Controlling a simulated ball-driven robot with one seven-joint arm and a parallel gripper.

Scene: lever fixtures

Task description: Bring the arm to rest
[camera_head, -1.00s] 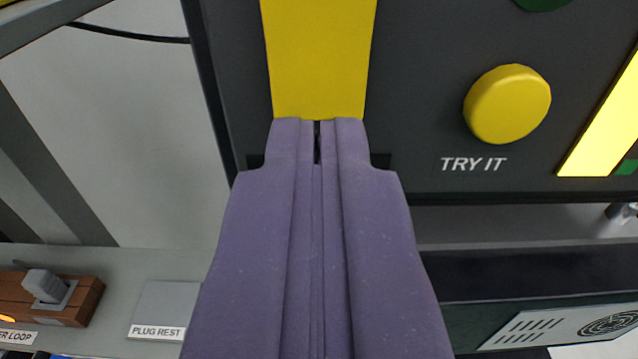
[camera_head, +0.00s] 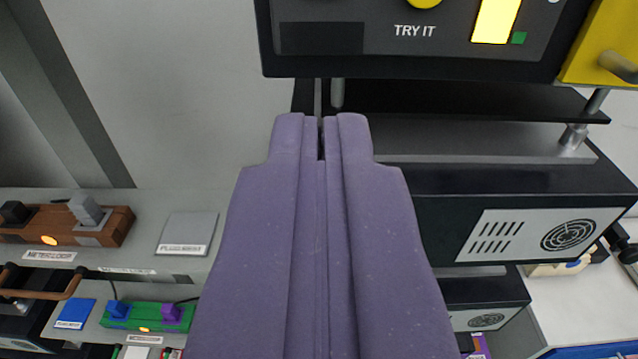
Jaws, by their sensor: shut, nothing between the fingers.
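My gripper (camera_head: 320,122) is purple and points up the middle of the view. Its two fingers are shut together, with only a thin dark seam between them and nothing held. The fingertips appear just below the dark panel (camera_head: 360,66) marked TRY IT and do not visibly hold anything. The panel's yellow button (camera_head: 425,3) is cut off by the top edge. The yellow strip (camera_head: 496,18) is beside it on the right.
A dark box with a vented plate (camera_head: 538,235) stands at the right. At the left, a shelf carries a brown wooden fixture with a grey lever (camera_head: 86,208) and a grey plate (camera_head: 188,232). A green fixture (camera_head: 145,316) sits lower.

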